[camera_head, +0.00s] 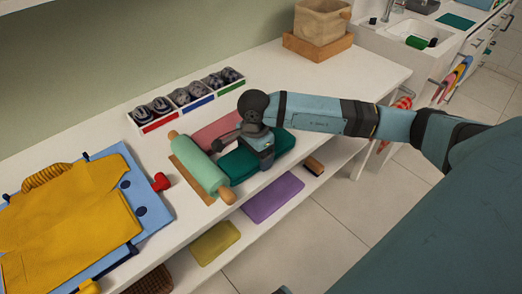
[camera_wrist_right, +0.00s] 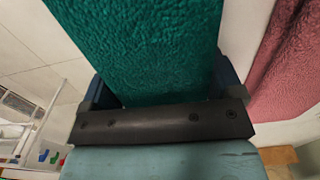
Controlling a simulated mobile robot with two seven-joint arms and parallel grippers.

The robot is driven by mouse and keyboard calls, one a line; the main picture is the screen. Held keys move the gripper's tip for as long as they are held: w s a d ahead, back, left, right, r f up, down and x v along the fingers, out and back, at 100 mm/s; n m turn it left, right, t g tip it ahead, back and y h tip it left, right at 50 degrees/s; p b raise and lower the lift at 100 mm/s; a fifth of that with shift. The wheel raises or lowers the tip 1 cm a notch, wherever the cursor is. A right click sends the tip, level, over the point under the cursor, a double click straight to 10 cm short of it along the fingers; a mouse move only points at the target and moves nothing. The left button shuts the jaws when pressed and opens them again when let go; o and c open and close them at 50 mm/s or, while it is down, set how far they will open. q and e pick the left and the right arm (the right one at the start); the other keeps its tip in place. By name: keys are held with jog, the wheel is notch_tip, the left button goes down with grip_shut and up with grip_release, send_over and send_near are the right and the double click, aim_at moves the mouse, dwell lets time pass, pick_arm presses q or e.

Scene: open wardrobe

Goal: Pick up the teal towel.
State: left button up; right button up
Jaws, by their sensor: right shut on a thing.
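The teal towel (camera_head: 240,166) lies folded on the white shelf top in the head view, beside a rolling pin and a pink towel. My right gripper (camera_head: 262,158) reaches down over its middle and hides part of it. In the right wrist view the teal towel (camera_wrist_right: 140,45) fills the space between the two fingers of my right gripper (camera_wrist_right: 160,85), which is shut on it. I cannot tell whether the towel is lifted off the surface. My left gripper is not in view.
A green rolling pin (camera_head: 201,167) on a wooden board stands close left of the teal towel. A pink towel (camera_head: 216,131) lies behind it. Bins of shoes (camera_head: 188,95) line the wall. A yellow garment (camera_head: 65,215) lies left. The shelf top toward the wooden box (camera_head: 320,22) is clear.

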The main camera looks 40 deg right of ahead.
notch_tip(320, 180, up, 2)
jog(key=shift+r+p, duration=0.2)
jog(key=shift+p, duration=0.35)
jog(key=shift+c, duration=0.6)
jog(key=shift+r+p, duration=0.9)
jog(key=shift+r, duration=1.1)
